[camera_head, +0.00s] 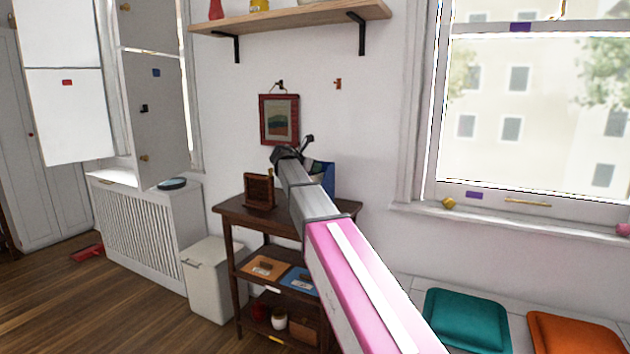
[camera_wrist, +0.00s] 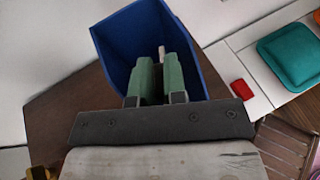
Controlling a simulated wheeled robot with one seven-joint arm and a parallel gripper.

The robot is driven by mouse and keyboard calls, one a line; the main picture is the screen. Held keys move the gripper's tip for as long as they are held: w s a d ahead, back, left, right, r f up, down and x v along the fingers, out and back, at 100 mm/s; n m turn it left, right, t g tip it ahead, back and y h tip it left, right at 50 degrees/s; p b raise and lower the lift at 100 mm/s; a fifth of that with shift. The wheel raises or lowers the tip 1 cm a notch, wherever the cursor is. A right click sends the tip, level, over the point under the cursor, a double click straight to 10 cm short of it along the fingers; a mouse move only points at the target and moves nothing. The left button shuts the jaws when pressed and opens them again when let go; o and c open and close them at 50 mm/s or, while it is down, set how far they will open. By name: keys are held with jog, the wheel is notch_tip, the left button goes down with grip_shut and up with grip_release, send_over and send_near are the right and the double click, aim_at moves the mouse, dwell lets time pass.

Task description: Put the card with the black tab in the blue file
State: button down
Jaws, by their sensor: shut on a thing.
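The blue file (camera_wrist: 125,40) is an open box on the dark wooden stand (camera_wrist: 65,115); in the head view the file (camera_head: 329,178) shows partly behind my arm. In the wrist view my gripper (camera_wrist: 160,62) has its two green fingers over the file's opening, close together. A small pale sliver of a thing (camera_wrist: 161,50) shows between the fingertips, and the gripper is shut on it. It fits the edge of a card, but its black tab is not visible. How deep the fingers reach into the file I cannot tell.
A brown wooden holder (camera_head: 259,191) stands left of the file on the stand's top. Lower shelves carry an orange card (camera_head: 264,267) and a blue one (camera_head: 299,281). A framed picture (camera_head: 279,120) hangs behind. Teal (camera_head: 465,319) and orange cushions lie right.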

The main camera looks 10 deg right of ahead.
aim_at(315, 178)
jog(key=shift+f, duration=2.5)
jog(key=c, duration=1.4)
grip_release()
jog(key=shift+c, duration=0.2)
jog(key=v, duration=1.2)
